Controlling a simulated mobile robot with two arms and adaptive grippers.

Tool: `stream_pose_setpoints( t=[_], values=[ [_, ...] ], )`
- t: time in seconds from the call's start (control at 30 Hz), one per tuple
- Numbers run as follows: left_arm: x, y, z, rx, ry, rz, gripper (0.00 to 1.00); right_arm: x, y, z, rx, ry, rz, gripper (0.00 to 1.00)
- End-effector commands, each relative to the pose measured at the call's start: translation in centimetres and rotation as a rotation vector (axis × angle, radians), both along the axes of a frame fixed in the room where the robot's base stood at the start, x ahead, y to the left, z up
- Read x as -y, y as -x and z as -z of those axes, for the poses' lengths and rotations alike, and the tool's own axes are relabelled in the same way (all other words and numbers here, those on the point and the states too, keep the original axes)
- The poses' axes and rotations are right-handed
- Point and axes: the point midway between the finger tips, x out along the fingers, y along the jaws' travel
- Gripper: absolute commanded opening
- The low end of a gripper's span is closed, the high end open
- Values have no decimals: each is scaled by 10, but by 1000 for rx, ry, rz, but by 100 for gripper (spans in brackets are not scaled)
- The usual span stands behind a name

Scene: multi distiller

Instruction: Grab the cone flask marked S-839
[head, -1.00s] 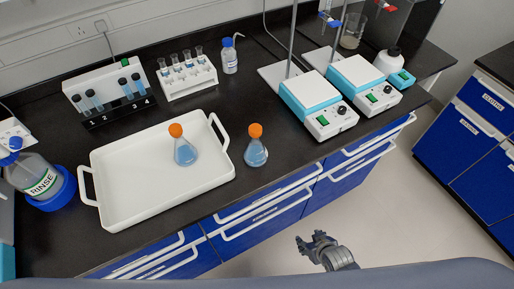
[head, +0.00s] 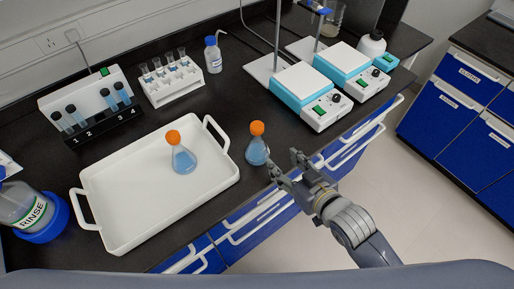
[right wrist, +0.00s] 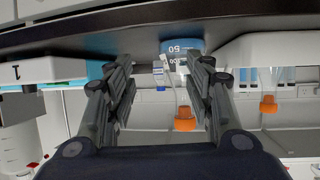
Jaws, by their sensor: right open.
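One cone flask with blue liquid and an orange cap (head: 257,150) stands upright on the black bench, just right of the white tray. A similar flask (head: 183,156) stands on the tray. No S-839 mark is legible on either. My right gripper (head: 283,163) is open and empty at the bench's front edge, close to the bench flask and apart from it. In the right wrist view, which looks upside down, the bench flask (right wrist: 183,47) shows between and beyond the open fingers; volume marks show on it. My left gripper is not in view.
The white tray (head: 115,238) lies left of the bench flask. Two hotplate stirrers (head: 312,97) with stands are at the right. A tube rack (head: 172,84), a small bottle (head: 213,55) and a numbered vial holder (head: 104,126) stand behind. A rinse bottle (head: 30,212) is at the left.

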Motion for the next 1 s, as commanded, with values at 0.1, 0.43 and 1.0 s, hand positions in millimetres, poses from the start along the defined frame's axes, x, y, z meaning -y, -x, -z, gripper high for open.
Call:
stream_pose_setpoints(
  t=[0.1, 0.43, 1.0],
  values=[
    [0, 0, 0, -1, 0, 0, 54, -15, -9, -13, 90, -48, -58, 49],
    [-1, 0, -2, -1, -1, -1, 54, -38, -19, -35, 223, -143, -147, 49],
    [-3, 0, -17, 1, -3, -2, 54, -77, -72, -28, 222, -143, -148, 49]
  ],
)
